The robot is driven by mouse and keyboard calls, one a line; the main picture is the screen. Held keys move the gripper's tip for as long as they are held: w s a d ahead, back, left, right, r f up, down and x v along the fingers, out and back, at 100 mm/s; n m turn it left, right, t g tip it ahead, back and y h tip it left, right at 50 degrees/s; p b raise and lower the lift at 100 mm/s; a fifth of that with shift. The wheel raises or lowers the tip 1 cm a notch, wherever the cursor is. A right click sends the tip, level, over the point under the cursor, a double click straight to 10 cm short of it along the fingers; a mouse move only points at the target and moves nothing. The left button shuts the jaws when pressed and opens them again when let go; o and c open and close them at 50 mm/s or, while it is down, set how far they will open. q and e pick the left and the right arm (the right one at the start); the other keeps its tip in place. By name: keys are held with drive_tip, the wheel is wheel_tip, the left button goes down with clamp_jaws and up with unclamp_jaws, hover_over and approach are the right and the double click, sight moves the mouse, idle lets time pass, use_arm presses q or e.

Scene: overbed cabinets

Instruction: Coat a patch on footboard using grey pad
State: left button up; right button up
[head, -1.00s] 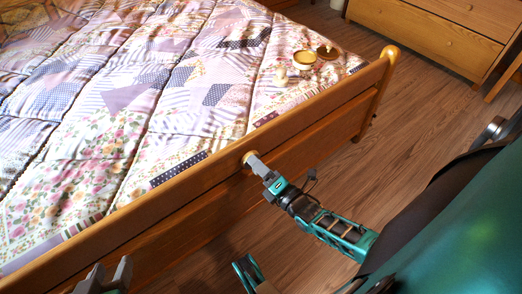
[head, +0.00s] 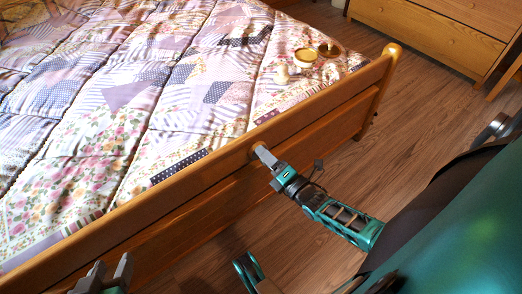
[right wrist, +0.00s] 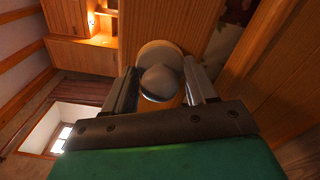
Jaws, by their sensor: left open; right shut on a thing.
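The wooden footboard (head: 205,188) runs diagonally across the head view along the end of the bed. My right gripper (head: 258,151) is at its near face, close to the top rail. In the right wrist view, my right gripper (right wrist: 162,90) is shut on the pale round knob of the grey pad (right wrist: 158,53), whose disc lies beyond the fingertips. The pad is mostly hidden in the head view, and I cannot tell whether it touches the wood. No distinct coated patch shows. My left gripper (head: 108,272) is open and empty at the lower left, in front of the footboard.
A tin with a yellow top (head: 305,58), a brown round dish (head: 329,50) and a small cream object (head: 282,75) stand on the patchwork quilt (head: 150,80) near the footboard's far end. A wooden dresser (head: 440,35) is at the upper right. Floor (head: 420,130) between is clear.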

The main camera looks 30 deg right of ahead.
sight(250, 156)
drive_tip(key=shift+w+d+r, duration=0.1)
drive_tip(key=shift+w+d, duration=0.1)
drive_tip(key=shift+d, duration=1.35)
drive_tip(key=shift+w+d, duration=0.25)
drive_tip(key=shift+d, duration=1.3)
drive_tip(key=shift+w+d+r, duration=0.1)
drive_tip(key=shift+w+d, duration=0.1)
drive_tip(key=shift+d, duration=2.9)
drive_tip(key=shift+s+a+p, duration=0.25)
drive_tip(key=shift+a+p, duration=0.2)
drive_tip(key=shift+a, duration=0.75)
drive_tip(key=shift+s+a+f+p, duration=0.1)
drive_tip(key=shift+a+p, duration=0.4)
drive_tip(key=shift+a, duration=1.3)
drive_tip(key=shift+s+a+p, duration=0.1)
drive_tip(key=shift+a+p, duration=0.35)
drive_tip(key=shift+a, duration=2.55)
drive_tip(key=shift+s+a, duration=0.2)
drive_tip(key=shift+a, duration=1.6)
